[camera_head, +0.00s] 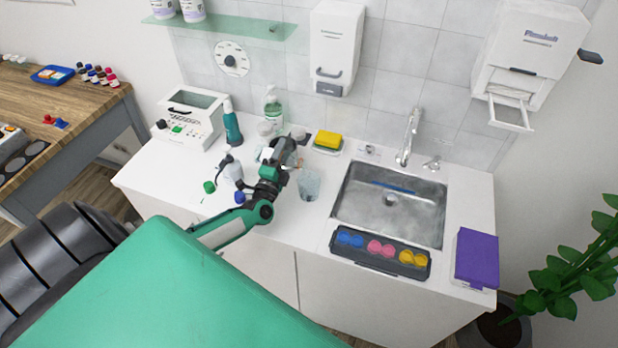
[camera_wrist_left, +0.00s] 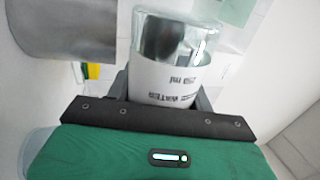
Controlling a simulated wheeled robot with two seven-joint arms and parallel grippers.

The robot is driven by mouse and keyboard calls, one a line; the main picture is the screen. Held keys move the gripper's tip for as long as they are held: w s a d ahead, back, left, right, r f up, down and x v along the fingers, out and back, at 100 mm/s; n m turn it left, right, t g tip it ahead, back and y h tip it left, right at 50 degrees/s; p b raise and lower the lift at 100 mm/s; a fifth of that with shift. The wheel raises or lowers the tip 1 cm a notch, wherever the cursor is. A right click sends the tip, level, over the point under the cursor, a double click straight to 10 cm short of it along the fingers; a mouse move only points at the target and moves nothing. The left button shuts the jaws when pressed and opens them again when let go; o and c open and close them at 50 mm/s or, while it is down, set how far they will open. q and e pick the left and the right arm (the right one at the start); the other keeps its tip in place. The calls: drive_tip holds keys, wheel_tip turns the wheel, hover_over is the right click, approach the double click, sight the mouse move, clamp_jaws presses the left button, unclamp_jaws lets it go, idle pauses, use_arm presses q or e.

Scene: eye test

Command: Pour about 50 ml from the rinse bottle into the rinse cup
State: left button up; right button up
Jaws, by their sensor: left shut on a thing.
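My left gripper (camera_head: 283,160) is shut on the rinse bottle (camera_head: 285,148), above the white counter. In the left wrist view, the clear bottle (camera_wrist_left: 172,82) has a white label reading "WATER" and "250 ml" and sits between the fingers of the gripper (camera_wrist_left: 162,98). In the head view the gripper partly hides the bottle, so its exact tilt is hard to tell. The clear rinse cup (camera_head: 309,186) stands upright on the counter, just right of and below the gripper. I cannot tell its liquid level. My right gripper is not in view.
A steel sink (camera_head: 388,205) with a tap (camera_head: 409,137) lies to the right. A dark tray (camera_head: 379,254) of coloured cups lies in front of it.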

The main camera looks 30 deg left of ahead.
use_arm(q)
drive_tip(key=shift+a, duration=0.35)
idle(0.4)
drive_tip(key=shift+r+m+p, duration=0.2)
drive_tip(key=shift+m+p, duration=0.1)
drive_tip(key=shift+p, duration=0.1)
drive_tip(key=shift+s+a, duration=0.1)
drive_tip(key=shift+a, duration=0.05)
drive_tip(key=shift+r+m+h+p, duration=0.3)
drive_tip(key=shift+m+p, duration=0.2)
drive_tip(key=shift+p, duration=0.2)
idle(1.0)
drive_tip(key=shift+f, duration=0.15)
